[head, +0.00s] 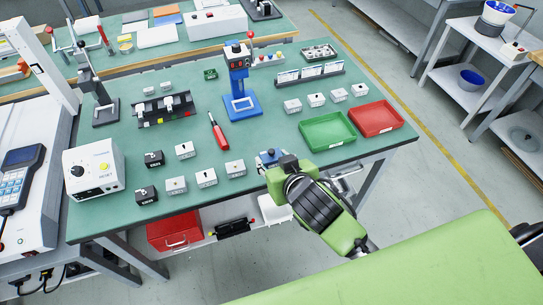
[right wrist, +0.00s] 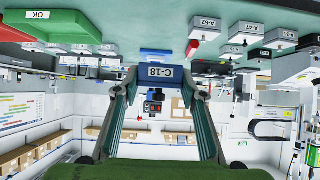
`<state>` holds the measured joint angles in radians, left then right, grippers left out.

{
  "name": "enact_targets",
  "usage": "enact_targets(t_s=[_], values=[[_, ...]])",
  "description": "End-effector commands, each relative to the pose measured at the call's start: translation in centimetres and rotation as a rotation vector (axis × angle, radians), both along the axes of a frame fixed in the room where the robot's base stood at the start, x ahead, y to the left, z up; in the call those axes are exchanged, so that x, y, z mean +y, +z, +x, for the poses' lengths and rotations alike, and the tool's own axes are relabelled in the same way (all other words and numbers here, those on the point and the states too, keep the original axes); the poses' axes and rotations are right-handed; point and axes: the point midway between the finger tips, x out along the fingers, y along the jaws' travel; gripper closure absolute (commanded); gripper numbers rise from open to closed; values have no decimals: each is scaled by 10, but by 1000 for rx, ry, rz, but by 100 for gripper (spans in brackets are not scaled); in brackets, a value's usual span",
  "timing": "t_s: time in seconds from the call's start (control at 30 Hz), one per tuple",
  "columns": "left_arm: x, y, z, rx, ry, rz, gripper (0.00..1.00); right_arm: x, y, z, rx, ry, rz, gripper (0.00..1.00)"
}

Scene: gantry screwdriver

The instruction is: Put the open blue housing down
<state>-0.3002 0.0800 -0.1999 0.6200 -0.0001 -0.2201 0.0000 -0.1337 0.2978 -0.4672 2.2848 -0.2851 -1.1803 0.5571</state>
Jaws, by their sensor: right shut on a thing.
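The blue housing (head: 268,158), labelled C-18 in the right wrist view (right wrist: 172,76), is between the fingers of my right gripper (head: 276,163). In the head view it is at the front edge of the green table, right of a row of small white housings. The right gripper (right wrist: 160,84) is shut on it, one finger at each side. I cannot tell whether the housing touches the table, and its inside is not clear. My left gripper is in neither view.
The green table (head: 260,130) has bare room around the red-handled screwdriver (head: 217,131). A blue press (head: 239,85) stands behind. A green tray (head: 327,131) and a red tray (head: 376,118) lie to the right. Small white housings (head: 206,178) and black housings (head: 147,194) stand to the left.

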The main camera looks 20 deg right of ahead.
Motion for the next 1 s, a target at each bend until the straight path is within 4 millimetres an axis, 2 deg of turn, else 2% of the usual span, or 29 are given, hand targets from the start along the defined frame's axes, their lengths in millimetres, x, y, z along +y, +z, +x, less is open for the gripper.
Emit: enact_targets(t_s=[0.03, 0.2, 0.3, 0.43, 0.73, 0.9, 1.0], values=[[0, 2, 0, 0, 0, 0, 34, -5, -4, 13, -1, -2, -5, 88], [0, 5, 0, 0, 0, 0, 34, -15, -21, 51, -2, -3, -3, 88], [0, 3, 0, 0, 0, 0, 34, -19, -43, 63, 3, -1, -3, 88], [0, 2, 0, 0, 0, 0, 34, -22, -61, 79, 1, -2, -1, 88], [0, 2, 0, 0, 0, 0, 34, -26, -80, 94, 0, -1, 0, 88], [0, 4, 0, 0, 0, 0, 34, -26, -105, 93, 3, -1, -1, 88], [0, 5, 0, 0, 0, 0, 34, -25, -110, 93, 0, 1, 0, 88]])
